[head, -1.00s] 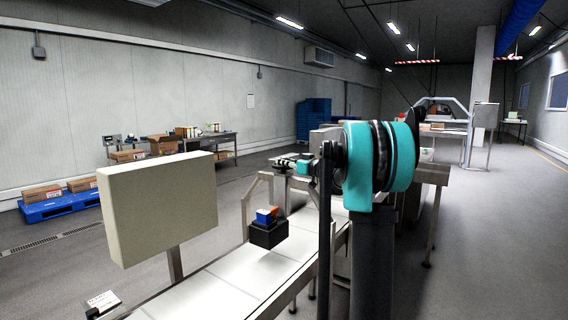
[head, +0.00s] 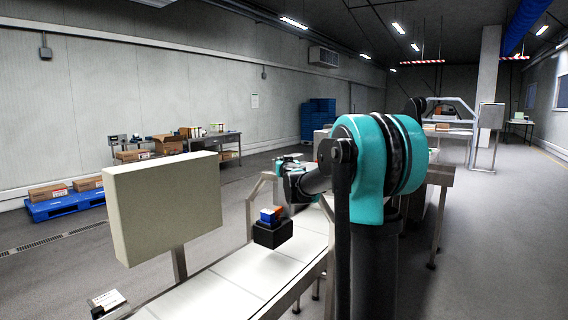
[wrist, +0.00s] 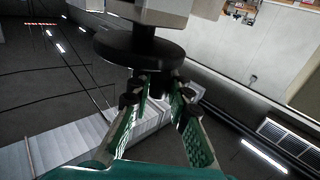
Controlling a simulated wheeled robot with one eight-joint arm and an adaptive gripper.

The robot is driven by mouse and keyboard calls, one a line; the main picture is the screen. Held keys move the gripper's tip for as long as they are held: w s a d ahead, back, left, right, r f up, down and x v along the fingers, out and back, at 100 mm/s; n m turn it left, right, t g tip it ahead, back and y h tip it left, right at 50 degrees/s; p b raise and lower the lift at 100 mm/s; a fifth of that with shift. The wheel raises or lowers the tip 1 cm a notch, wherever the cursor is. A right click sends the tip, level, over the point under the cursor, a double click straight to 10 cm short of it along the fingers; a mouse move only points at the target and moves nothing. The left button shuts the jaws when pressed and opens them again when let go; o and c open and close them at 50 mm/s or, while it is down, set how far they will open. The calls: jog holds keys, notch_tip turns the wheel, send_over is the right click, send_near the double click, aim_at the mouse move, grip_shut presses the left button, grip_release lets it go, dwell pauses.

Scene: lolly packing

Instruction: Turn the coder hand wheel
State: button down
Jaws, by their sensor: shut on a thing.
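The hand wheel (wrist: 139,47) is a dark round disc below a pale box-like body (wrist: 160,10) in the wrist view. My gripper (wrist: 155,84) has green-padded fingers whose tips close on a dark stub at the wheel's lower side. The fingers stand apart lower down, with the tips together around the stub. In the head view my gripper is small and partly hidden by my teal and black arm, so its hold on the wheel cannot be made out there.
A white conveyor (head: 240,277) runs below my arm, with a black block (head: 272,234) carrying blue and orange items over it. A large pale panel (head: 162,207) on a post stands at left. Blue pallets (head: 75,207) with cartons lie by the wall. Open floor lies at right.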

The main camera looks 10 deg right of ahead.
jog(key=shift+w+a+m+h, duration=0.15)
jog(key=shift+m+h, duration=0.15)
jog(key=shift+h, duration=0.2)
jog(key=c, duration=1.4)
grip_release()
jog(key=s, duration=1.2)
jog(key=shift+a, duration=0.3)
